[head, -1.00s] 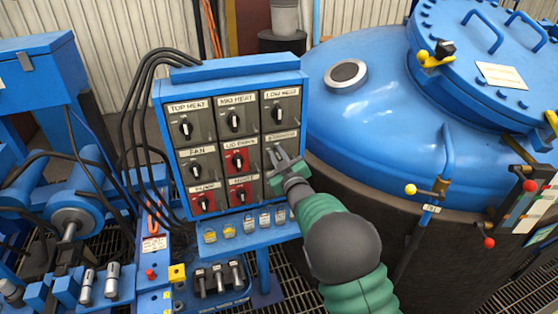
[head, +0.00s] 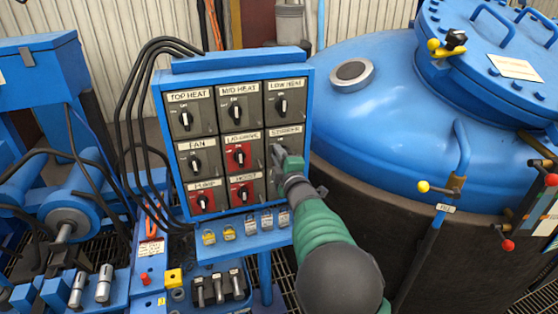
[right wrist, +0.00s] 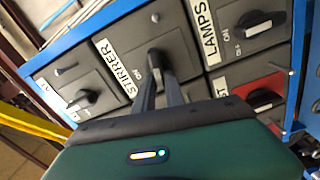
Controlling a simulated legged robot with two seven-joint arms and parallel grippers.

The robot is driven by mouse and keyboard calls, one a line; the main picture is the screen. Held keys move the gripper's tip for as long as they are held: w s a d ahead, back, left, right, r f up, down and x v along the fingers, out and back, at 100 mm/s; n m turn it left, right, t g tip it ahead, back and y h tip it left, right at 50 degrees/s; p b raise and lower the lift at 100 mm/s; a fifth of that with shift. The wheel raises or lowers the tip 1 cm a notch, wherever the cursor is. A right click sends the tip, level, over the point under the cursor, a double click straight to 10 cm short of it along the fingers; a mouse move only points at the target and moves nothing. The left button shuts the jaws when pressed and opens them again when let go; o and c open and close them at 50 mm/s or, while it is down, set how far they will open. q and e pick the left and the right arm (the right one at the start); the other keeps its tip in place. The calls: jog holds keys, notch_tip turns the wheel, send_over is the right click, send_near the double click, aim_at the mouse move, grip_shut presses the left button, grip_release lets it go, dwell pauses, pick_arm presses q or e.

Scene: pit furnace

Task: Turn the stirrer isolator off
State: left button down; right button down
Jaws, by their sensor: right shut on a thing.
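The stirrer isolator (head: 288,132) is a grey square switch at the right end of the middle row on the blue panel (head: 240,66). In the head view my right gripper (head: 279,153) covers its knob. The right wrist view shows the STIRRER label and the dark knob (right wrist: 155,62), with an ON mark beside it. My right gripper (right wrist: 159,82) is shut on this knob, one finger on each side. The knob's exact angle is partly hidden by the fingers. My left gripper is in neither view.
Other isolators crowd around, such as low heat (head: 282,104), the red lid drive (head: 239,156) and lamps (right wrist: 252,20). Padlocks (head: 229,233) hang below the panel. Black cables (head: 128,110) run at its left. A large blue vessel (head: 400,130) stands close at the right.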

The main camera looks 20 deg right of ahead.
jog(key=shift+a+f+n+b, duration=0.1)
jog(key=shift+f+n+b, duration=0.15)
jog(key=shift+n, duration=0.35)
jog(key=shift+a+f+n+b, duration=0.15)
jog(key=shift+n+b, duration=0.2)
jog(key=shift+n, duration=0.25)
jog(key=shift+f, duration=0.1)
jog(key=c, duration=1.5)
grip_release()
jog(key=shift+o, duration=0.5)
